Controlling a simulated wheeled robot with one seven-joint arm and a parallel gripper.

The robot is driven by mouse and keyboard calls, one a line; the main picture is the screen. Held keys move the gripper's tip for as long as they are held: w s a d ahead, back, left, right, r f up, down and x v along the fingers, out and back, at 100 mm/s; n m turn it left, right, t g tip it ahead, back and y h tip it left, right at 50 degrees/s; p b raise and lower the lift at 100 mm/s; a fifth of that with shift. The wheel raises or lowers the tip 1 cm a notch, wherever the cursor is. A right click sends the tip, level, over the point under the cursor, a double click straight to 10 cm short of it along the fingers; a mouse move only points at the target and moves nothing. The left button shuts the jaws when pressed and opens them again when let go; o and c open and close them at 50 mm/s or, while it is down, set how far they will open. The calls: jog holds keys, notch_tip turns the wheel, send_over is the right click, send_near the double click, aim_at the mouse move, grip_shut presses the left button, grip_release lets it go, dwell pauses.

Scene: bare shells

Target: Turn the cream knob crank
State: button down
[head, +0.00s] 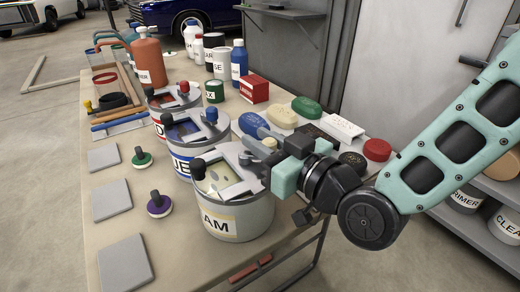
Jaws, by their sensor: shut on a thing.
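The cream can (238,222), its label partly showing "AM", stands at the front of the bench. Its grey lid frame (228,170) has an opening showing pale cream contents. The cream knob (269,143) of the crank sits at the lid's back right, partly hidden by my gripper. My gripper (263,146) reaches in from the right and is shut on the knob. The crank's arm below the knob is mostly hidden by my fingers.
Similar cans with a blue knob (211,115) and a red knob (184,87) stand behind. Coloured oval blocks (282,117) and a red round pad (377,149) lie to the right. Grey square plates (124,263) line the bench's left side. A shelf with cans stands at far right.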

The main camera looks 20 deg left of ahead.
jog(key=m+t+h+b, duration=0.1)
jog(key=m+t+h, duration=0.1)
jog(key=s+m+t+h+b, duration=0.1)
jog(key=t+h, duration=0.1)
jog(key=m+t+h+b, duration=0.2)
jog(key=shift+s+d+m, duration=0.1)
jog(key=shift+s+m, duration=0.2)
jog(key=shift+s, duration=0.1)
jog(key=shift+s+d+r+m+t+h+b, duration=0.15)
jog(key=shift+m+t+h+b, duration=0.35)
jog(key=shift+m+h, duration=0.7)
jog(key=shift+s+a+m+t+h+b, duration=0.15)
jog(key=shift+m+t+h, duration=0.55)
jog(key=shift+h, duration=0.9)
jog(key=shift+d, duration=0.1)
jog(key=c, duration=1.2)
grip_release()
jog(key=shift+c, duration=0.2)
